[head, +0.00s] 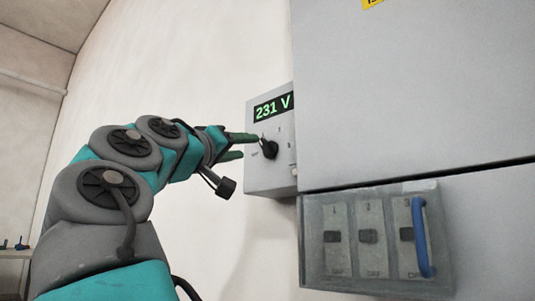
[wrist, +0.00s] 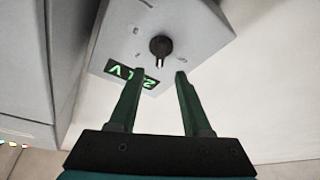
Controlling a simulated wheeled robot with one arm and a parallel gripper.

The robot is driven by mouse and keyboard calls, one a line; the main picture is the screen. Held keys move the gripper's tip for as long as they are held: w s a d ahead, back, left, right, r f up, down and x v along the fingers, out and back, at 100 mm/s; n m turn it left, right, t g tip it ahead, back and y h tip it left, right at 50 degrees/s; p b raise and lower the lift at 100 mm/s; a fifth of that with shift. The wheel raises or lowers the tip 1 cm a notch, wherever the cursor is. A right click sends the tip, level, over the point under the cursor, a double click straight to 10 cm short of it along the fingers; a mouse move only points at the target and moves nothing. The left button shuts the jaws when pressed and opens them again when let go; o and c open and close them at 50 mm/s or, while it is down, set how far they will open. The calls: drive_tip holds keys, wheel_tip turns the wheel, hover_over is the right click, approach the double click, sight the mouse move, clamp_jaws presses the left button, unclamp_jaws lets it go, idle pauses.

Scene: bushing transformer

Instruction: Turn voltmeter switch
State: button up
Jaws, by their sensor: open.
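The voltmeter (head: 286,177) is a grey box with a green "231 V" display (head: 273,107). A black rotary switch (head: 269,149) sits below the display, and its pointer tilts up and left in the head view. My gripper (head: 243,146) is open, with its two green fingers pointing at the switch from the left. In the wrist view, the switch (wrist: 161,47) lies beyond the fingertips, roughly centred between them. The gripper (wrist: 159,78) is empty there. The fingers appear short of the switch, but the exact gap is hard to tell. The display shows upside down and partly hidden behind a finger.
A large grey cabinet (head: 420,80) stands right of the voltmeter. Below it is a transparent-covered box (head: 318,277) with three numbered switches and a blue handle (head: 421,237). The pale wall (head: 190,60) is bare to the left. A table (head: 14,254) is at far left.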

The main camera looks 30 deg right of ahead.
sight(263, 146)
drive_tip(key=p+x, duration=0.2)
drive_tip(key=x, duration=0.5)
drive_tip(key=shift+w+d+r, duration=0.15)
drive_tip(key=shift+d, duration=0.05)
clamp_jaws()
idle(0.4)
